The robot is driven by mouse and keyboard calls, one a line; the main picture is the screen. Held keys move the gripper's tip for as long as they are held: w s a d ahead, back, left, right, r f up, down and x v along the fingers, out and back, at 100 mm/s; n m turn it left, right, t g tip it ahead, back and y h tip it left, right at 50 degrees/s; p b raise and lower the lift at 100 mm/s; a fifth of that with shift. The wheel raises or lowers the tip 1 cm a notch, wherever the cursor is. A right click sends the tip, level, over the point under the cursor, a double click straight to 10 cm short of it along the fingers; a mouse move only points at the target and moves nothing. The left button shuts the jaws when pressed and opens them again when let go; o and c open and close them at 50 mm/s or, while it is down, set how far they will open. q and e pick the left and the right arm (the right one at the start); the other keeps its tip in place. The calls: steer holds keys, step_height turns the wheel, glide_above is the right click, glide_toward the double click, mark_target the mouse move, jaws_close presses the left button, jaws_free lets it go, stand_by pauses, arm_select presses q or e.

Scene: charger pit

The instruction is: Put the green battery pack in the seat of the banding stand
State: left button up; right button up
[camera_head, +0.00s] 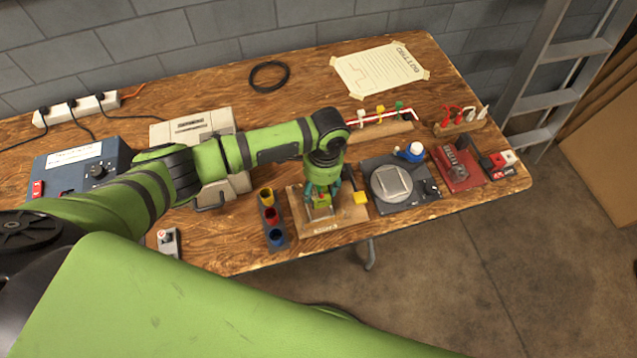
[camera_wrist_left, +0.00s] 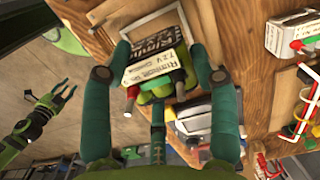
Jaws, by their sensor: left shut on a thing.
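The green battery pack (camera_head: 321,209) is between the fingers of my left gripper (camera_head: 323,191), over the wooden banding stand (camera_head: 342,219) at the table's front edge. In the left wrist view the pack (camera_wrist_left: 160,90) shows green cells, a white label and red and dark ends; the teal fingers of the left gripper (camera_wrist_left: 160,85) are shut on it. A pale frame (camera_wrist_left: 150,16) around a dark lettered patch lies beyond the pack on the wood. I cannot tell whether the pack touches the seat. My right gripper (camera_wrist_left: 56,97) is open and empty at the left in the left wrist view.
A rack of coloured cups (camera_head: 270,218) stands close left of the stand.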

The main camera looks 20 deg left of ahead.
arm_select(q)
steer(key=shift+p, duration=0.45)
stand_by(0.6)
steer(key=shift+f+b, duration=1.35)
steer(key=shift+f, duration=0.9)
steer(key=shift+f, duration=0.3)
stand_by(0.8)
steer(key=o, duration=1.6)
steer(key=shift+r+p, duration=3.55)
steer(key=shift+p, duration=0.35)
steer(key=shift+s, duration=0.1)
